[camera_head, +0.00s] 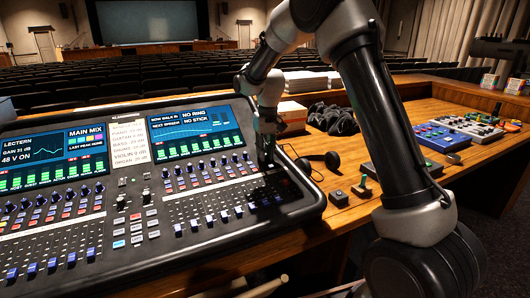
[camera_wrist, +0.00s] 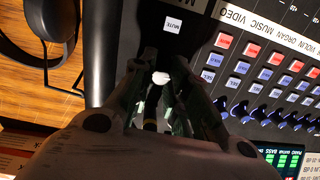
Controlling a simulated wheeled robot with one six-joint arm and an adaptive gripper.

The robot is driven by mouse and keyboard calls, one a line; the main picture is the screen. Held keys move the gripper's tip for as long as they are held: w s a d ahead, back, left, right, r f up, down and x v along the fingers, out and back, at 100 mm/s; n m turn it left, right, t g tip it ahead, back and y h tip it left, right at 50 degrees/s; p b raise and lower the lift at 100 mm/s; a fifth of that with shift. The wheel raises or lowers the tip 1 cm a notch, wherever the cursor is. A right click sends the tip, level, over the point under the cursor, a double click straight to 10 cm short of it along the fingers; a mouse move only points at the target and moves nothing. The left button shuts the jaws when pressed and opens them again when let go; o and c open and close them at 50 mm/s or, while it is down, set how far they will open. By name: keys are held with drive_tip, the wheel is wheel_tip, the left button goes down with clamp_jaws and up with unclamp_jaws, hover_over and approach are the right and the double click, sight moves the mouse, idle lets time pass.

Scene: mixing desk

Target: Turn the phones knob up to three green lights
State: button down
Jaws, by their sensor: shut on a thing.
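My gripper (camera_head: 267,166) reaches down to the right end of the mixing desk (camera_head: 305,207), near its top right corner. In the wrist view my gripper (camera_wrist: 157,85) is shut on a knob with a pale top (camera_wrist: 161,78), which shows between the fingertips. The fingers hide most of the knob and the panel around it. I cannot read a phones label, and no row of green lights beside the knob can be made out in either view.
A lit MUTE button (camera_wrist: 172,25) is close to the fingers. Rows of faders and small knobs (camera_head: 205,168) fill the desk to the left. Black headphones (camera_head: 318,163) lie on the wooden table right of the desk. A blue box (camera_head: 437,136) is farther right.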

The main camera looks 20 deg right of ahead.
drive_tip(key=shift+w, duration=0.1)
drive_tip(key=c, duration=1.6)
unclamp_jaws()
drive_tip(key=r, duration=1.2)
drive_tip(key=shift+s+d, duration=0.3)
drive_tip(key=shift+d, duration=0.05)
